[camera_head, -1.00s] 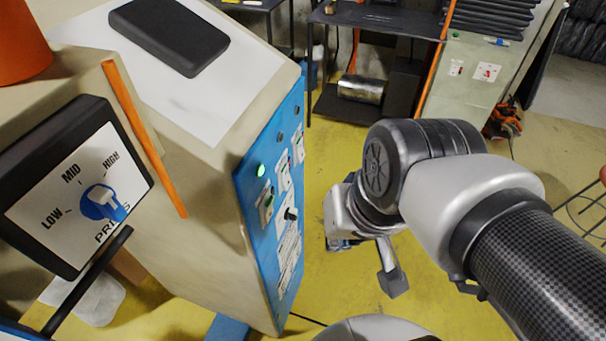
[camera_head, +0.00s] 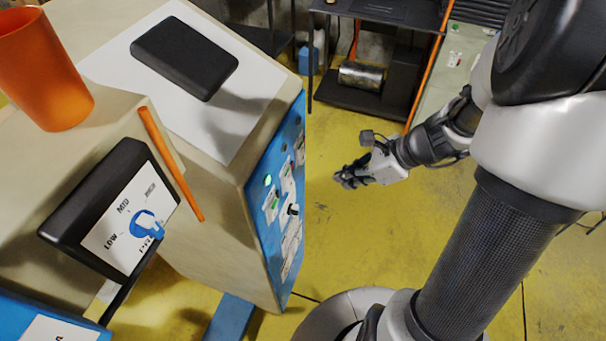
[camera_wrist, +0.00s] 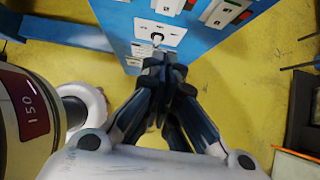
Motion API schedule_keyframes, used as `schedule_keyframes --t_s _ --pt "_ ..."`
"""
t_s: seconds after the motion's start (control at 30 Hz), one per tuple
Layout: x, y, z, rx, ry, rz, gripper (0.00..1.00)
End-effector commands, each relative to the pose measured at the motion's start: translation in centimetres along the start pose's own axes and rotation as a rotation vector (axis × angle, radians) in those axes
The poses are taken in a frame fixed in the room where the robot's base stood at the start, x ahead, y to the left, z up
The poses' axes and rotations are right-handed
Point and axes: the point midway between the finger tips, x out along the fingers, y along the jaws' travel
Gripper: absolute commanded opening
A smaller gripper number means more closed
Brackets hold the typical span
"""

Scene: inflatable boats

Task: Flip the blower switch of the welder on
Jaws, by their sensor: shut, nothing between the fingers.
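The welder (camera_head: 220,220) is a beige cabinet with a blue control panel (camera_head: 260,238) on its right side. The panel carries a lit green lamp (camera_head: 268,180), several small switches on white plates and a black knob (camera_head: 293,209). The labels are too small to read, so I cannot tell which switch is the blower's. My gripper (camera_head: 345,180) is shut and empty, right of the panel with its fingers towards it, apart from it. In the wrist view, the closed fingertips (camera_wrist: 162,62) appear just below a small lever (camera_wrist: 157,38) on a white plate; red and green switches (camera_wrist: 228,12) lie beyond.
A pressure dial (camera_head: 130,215) marked LOW, MID and HIGH and an orange cup (camera_head: 48,75) are at the left. A black box (camera_head: 185,57) lies on the cabinet top. A shelf (camera_head: 375,105) stands behind. Yellow floor between panel and shelf is clear.

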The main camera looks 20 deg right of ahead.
Motion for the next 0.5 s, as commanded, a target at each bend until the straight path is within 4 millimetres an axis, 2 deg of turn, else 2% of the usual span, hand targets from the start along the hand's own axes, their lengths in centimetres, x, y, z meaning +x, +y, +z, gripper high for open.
schedule_keyframes --t_s 0.17,0.27,0.5 --pt "0.3 0.1 0.0 -0.003 0.0 0.002 0.0" --pt "1.2 0.1 0.0 -0.004 -0.001 0.003 0.0" --pt "6.0 0.2 -0.2 -0.006 0.001 0.006 0.0"
